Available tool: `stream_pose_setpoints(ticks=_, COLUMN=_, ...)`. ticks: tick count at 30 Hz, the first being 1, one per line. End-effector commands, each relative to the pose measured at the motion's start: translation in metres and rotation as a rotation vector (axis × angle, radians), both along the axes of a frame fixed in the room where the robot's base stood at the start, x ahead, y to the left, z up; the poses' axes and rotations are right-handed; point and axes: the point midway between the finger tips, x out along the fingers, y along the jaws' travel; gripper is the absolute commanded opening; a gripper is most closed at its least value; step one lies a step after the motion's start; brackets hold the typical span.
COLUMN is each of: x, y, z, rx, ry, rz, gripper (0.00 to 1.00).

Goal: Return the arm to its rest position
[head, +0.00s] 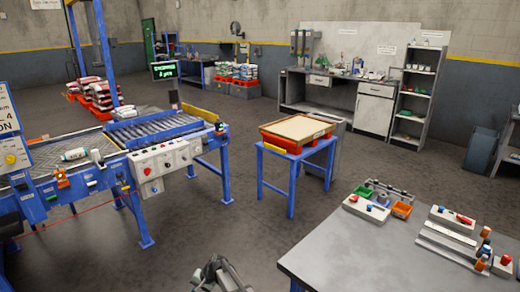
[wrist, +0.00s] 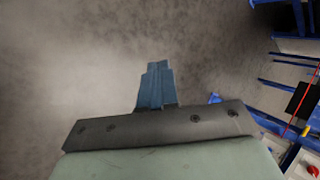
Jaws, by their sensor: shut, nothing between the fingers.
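My gripper (wrist: 157,68) shows in the wrist view as narrow blue-grey fingers close together beyond a dark metal plate. It is shut and holds nothing. Bare floor fills the view behind the fingertips, and they touch nothing that I can see. In the head view, a grey part of my arm shows at the bottom edge, left of the grey table (head: 375,262). The fingers cannot be made out there.
A roller conveyor (head: 150,128) with blue legs stands at left, carrying a white sack or bottle-like item (head: 75,154). A blue stand (head: 292,158) holds a red-edged tray (head: 298,127). Small parts and bins lie on the grey table at right. Open floor lies between.

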Motion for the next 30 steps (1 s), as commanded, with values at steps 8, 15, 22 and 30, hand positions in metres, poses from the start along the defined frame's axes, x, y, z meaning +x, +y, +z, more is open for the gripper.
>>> stream_pose_setpoints(ticks=8, x=-0.066, y=-0.065, z=-0.047, rx=-0.084, ry=0.042, rz=0.02, gripper=0.0)
stream_pose_setpoints(ticks=15, x=-0.134, y=-0.165, z=-0.085, rx=-0.202, ry=0.091, rz=0.052, gripper=0.0)
stream_pose_setpoints(ticks=22, x=-0.226, y=-0.27, z=-0.111, rx=-0.326, ry=0.171, rz=0.1, gripper=0.0)
stream_pose_setpoints(ticks=30, x=-0.354, y=-0.374, z=-0.113, rx=-0.451, ry=0.299, rz=0.18, gripper=0.0)
